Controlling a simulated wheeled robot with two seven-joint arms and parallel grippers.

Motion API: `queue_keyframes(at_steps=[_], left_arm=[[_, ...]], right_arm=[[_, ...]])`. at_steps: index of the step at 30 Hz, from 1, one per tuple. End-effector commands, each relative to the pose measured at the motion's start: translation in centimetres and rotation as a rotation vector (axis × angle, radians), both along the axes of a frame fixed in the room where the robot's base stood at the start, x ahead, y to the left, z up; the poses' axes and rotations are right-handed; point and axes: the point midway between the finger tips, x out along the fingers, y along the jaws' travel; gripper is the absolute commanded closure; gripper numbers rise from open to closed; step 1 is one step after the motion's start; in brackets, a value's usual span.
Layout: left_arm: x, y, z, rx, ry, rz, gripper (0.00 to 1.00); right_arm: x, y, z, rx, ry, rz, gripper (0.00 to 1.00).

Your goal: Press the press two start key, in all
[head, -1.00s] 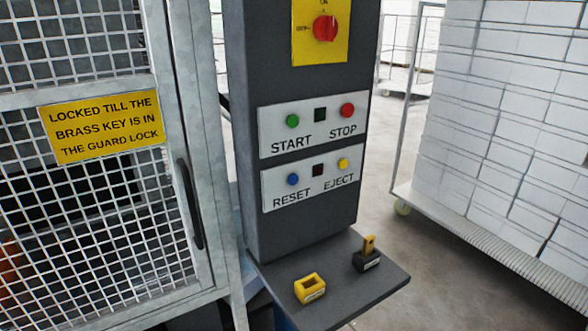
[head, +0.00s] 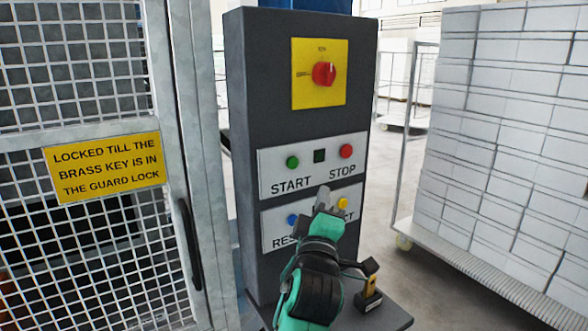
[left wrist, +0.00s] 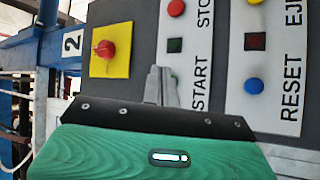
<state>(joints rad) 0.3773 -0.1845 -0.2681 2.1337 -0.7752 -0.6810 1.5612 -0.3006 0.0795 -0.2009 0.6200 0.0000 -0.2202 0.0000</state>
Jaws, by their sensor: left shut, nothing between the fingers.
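The press column (head: 290,110) carries a white plate with a green START button (head: 292,162) and a red STOP button (head: 346,151), a dark square lamp (head: 319,155) between them. In the left wrist view a "2" plate (left wrist: 73,43) shows beside the column. My left gripper (head: 322,196) is shut and empty, below the START/STOP plate and in front of the RESET/EJECT plate in the head view. In the left wrist view its fingers (left wrist: 158,82) largely cover the green START button, with only a sliver of green showing. Whether they touch it cannot be told. My right gripper is out of view.
Below are a blue RESET button (head: 292,220) and a yellow EJECT button (head: 342,204); above is a red rotary switch (head: 324,73). A mesh guard door (head: 80,240) stands left. A black block (head: 369,300) sits on the shelf. A trolley of white stacks (head: 500,130) stands right.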

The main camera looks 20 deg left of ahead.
Motion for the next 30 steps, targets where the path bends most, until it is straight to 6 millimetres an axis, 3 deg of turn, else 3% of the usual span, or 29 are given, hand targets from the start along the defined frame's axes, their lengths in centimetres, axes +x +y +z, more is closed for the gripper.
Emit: queue_keyframes(at_steps=[1, 5, 17, 30], left_arm=[[-0.2, -0.3, 1.5, -0.025, -0.037, -0.009, 1.0], [-0.3, -0.6, 2.9, -0.051, -0.075, -0.02, 1.0], [-0.2, -0.4, 2.9, -0.052, -0.075, -0.02, 1.0], [3.1, 3.9, 3.0, -0.042, -0.073, -0.016, 1.0]], right_arm=[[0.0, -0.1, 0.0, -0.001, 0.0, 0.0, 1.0], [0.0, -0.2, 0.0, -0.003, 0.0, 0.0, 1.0], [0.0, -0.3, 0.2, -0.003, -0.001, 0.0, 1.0], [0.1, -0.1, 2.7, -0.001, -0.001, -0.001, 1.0]])
